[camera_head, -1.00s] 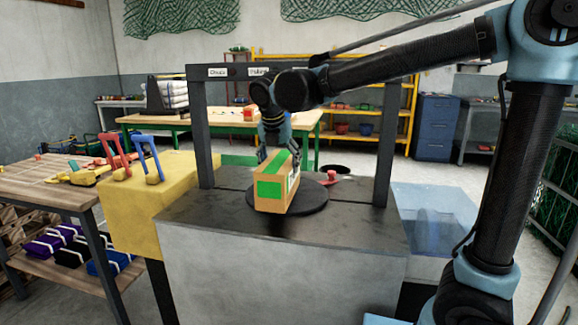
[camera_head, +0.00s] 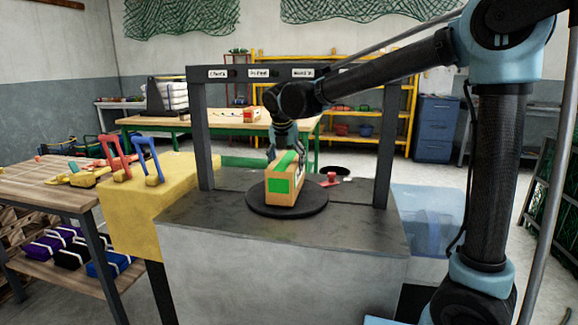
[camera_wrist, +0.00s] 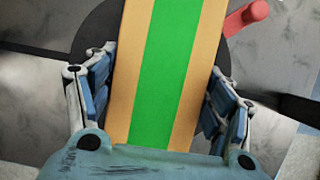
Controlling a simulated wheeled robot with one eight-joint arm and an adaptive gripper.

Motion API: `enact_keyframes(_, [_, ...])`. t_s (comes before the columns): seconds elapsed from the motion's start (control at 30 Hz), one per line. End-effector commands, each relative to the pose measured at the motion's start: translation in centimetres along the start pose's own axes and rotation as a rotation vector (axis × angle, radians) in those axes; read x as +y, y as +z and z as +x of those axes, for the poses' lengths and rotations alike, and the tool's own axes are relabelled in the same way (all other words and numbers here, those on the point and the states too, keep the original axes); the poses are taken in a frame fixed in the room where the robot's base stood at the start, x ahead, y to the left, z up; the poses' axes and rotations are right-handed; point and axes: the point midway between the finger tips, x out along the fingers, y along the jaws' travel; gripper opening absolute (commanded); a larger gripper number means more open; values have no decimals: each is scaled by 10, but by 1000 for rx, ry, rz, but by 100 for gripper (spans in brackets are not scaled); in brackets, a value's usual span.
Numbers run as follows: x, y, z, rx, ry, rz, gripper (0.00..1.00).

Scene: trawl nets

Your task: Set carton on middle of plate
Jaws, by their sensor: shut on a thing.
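The carton (camera_head: 281,185) is an orange-tan box with a green band, standing on the round dark plate (camera_head: 312,203) in the head view. It covers the middle of the plate, and its base appears to touch the plate. My gripper (camera_head: 285,152) is at the carton's top from behind, with a finger on each side. In the wrist view the carton (camera_wrist: 166,70) lies between the two blue finger pads of my gripper (camera_wrist: 160,88). The far fingertip contact is partly hidden by the carton.
The plate sits on a grey bench (camera_head: 345,232) under a dark frame (camera_head: 200,130). A yellow block (camera_head: 150,205) with red and blue handled tools adjoins the bench at left.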

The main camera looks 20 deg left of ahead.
Motion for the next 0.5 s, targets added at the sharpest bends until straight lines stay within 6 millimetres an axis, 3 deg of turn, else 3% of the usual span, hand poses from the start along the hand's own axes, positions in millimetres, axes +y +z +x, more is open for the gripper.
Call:
enact_keyframes(0.4, [0,-4,8,0,0,0,8])
enact_keyframes(0.43, [0,-4,9,0,0,0,79])
enact_keyframes(0.5, [0,-4,9,0,0,0,95])
